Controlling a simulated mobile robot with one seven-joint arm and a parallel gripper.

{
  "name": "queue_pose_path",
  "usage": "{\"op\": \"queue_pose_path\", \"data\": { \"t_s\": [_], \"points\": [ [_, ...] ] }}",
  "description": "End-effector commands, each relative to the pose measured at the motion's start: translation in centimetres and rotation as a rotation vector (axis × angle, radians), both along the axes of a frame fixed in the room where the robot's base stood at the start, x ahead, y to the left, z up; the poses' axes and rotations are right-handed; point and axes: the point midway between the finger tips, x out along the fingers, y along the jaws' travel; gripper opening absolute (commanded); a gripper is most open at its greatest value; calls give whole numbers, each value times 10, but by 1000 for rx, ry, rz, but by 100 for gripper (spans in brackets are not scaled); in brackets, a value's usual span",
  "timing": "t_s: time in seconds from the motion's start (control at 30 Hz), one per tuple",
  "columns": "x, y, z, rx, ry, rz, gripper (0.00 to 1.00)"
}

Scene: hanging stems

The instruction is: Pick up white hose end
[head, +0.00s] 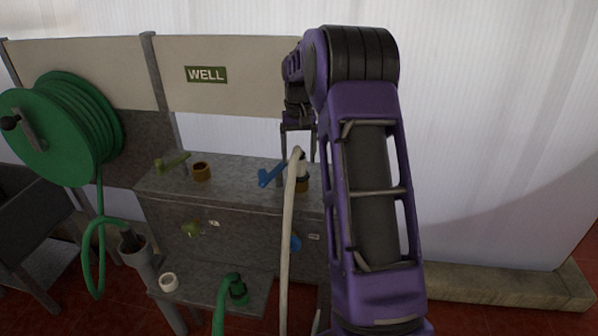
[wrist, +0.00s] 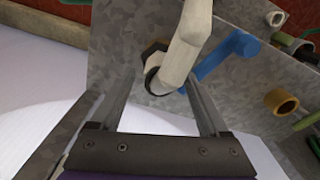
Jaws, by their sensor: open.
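The white hose (head: 287,235) rises from below the grey metal box top, and its bent white end (head: 297,156) sits at or just above a brass fitting (head: 302,186). In the wrist view the white hose end (wrist: 177,62) comes down between the fingers, with a dark ring at its tip. My gripper (head: 298,127) is open, above the hose end and pointing down. In the wrist view its two fingers (wrist: 160,88) stand either side of the hose end, with gaps visible. I cannot tell whether the tip is seated on the fitting.
A blue valve handle (head: 271,175) is close beside the hose end. A green handle (head: 172,163) and another brass fitting (head: 201,171) are further left. A green hose reel (head: 62,128) and the WELL sign (head: 206,74) are at the left. A white ring (head: 169,282) lies on the lower shelf.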

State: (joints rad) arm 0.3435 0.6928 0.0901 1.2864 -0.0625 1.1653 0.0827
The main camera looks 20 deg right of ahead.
Motion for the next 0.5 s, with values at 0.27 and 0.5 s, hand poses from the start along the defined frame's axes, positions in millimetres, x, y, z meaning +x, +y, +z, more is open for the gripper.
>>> {"op": "queue_pose_path", "data": {
  "t_s": [0.27,0.5],
  "points": [
    [-4,1,-34,0,0,-1,78],
    [-4,1,-35,0,0,-1,78]
  ]
}}
